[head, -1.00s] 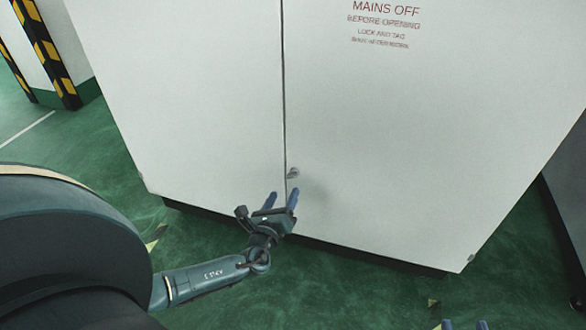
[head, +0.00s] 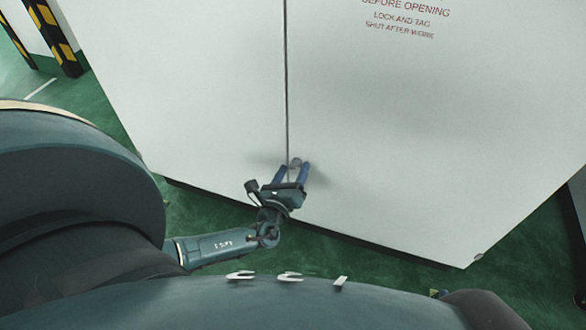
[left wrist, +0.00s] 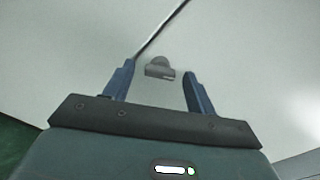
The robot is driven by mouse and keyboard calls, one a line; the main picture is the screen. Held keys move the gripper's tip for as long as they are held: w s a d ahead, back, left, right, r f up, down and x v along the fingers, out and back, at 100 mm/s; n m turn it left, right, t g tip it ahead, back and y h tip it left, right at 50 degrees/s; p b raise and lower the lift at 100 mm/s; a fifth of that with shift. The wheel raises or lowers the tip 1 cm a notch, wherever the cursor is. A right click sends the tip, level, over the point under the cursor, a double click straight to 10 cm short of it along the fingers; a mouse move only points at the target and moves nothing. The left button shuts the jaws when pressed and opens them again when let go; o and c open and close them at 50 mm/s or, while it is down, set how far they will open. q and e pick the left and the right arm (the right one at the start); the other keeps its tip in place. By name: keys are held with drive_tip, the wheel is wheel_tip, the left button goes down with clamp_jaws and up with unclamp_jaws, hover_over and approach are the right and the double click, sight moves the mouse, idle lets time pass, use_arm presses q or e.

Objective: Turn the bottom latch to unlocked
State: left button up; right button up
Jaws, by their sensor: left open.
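The bottom latch (head: 295,163) is a small grey knob low on the white cabinet, just right of the seam between the doors. In the left wrist view the latch (left wrist: 160,68) sits ahead of my fingers, between their lines. My left gripper (head: 291,170) is open, its two blue fingers pointing at the latch from below, one to each side. The left wrist view shows the open fingers (left wrist: 160,82) too, with a gap on both sides of the latch. I cannot tell if a finger touches it. My right gripper is not in view.
The white cabinet (head: 420,130) fills most of the head view, with red warning text at the top. The green floor (head: 345,255) lies below it. Black and yellow striped posts (head: 52,40) stand at the upper left.

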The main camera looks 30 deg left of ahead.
use_arm(q)
drive_tip(key=shift+c, duration=0.6)
drive_tip(key=c, duration=0.9)
drive_tip(key=shift+o, duration=0.2)
